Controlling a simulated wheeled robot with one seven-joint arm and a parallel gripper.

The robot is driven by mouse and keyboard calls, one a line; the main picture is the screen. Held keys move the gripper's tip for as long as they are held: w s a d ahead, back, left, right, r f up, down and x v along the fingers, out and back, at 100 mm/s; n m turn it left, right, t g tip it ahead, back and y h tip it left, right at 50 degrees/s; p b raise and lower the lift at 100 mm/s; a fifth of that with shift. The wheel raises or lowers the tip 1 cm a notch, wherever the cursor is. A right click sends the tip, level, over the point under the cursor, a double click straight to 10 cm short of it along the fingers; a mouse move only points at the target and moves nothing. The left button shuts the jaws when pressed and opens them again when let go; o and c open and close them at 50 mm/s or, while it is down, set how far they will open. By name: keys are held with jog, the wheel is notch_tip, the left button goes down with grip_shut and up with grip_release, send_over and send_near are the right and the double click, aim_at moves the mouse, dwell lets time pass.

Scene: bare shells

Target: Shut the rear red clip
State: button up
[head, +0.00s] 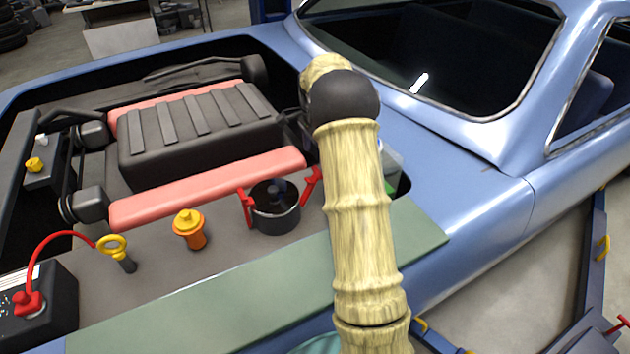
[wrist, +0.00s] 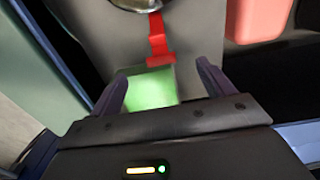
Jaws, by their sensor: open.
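The dark round housing (head: 275,212) stands in the engine bay with a red clip on each side. The rear red clip (head: 311,187) is on its right side, towards the windscreen, and leans outward, away from the housing. The other red clip (head: 246,208) on the left also leans outward. In the wrist view the rear red clip (wrist: 158,38) runs down from the housing rim (wrist: 135,3) to just beyond my gripper's fingertips. My gripper (wrist: 158,80) is open, with no clip between its fingers. In the head view my arm hides the gripper.
A reservoir with green liquid (wrist: 152,90) lies below my fingers; its edge shows beside my arm (head: 390,172). A pink-red engine cover (head: 205,188) is behind the housing. An orange cap (head: 189,230) and a yellow dipstick ring (head: 112,247) stand to the left.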

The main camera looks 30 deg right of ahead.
aim_at(314, 178)
notch_tip(314, 178, down, 11)
jog(key=shift+r, duration=0.1)
dwell(0.3)
jog(key=shift+c, duration=0.4)
jog(key=c, duration=1.3)
jog(key=shift+a, duration=0.25)
jog(key=shift+a+r+h+b, duration=0.3)
jog(key=shift+a+h, duration=0.5)
jog(key=shift+h, duration=0.3)
jog(key=shift+a+r+h+b, duration=0.2)
jog(key=shift+a+r+h, duration=0.1)
jog(key=shift+a+h, duration=0.65)
jog(key=shift+a, duration=0.3)
jog(key=shift+d, duration=0.1)
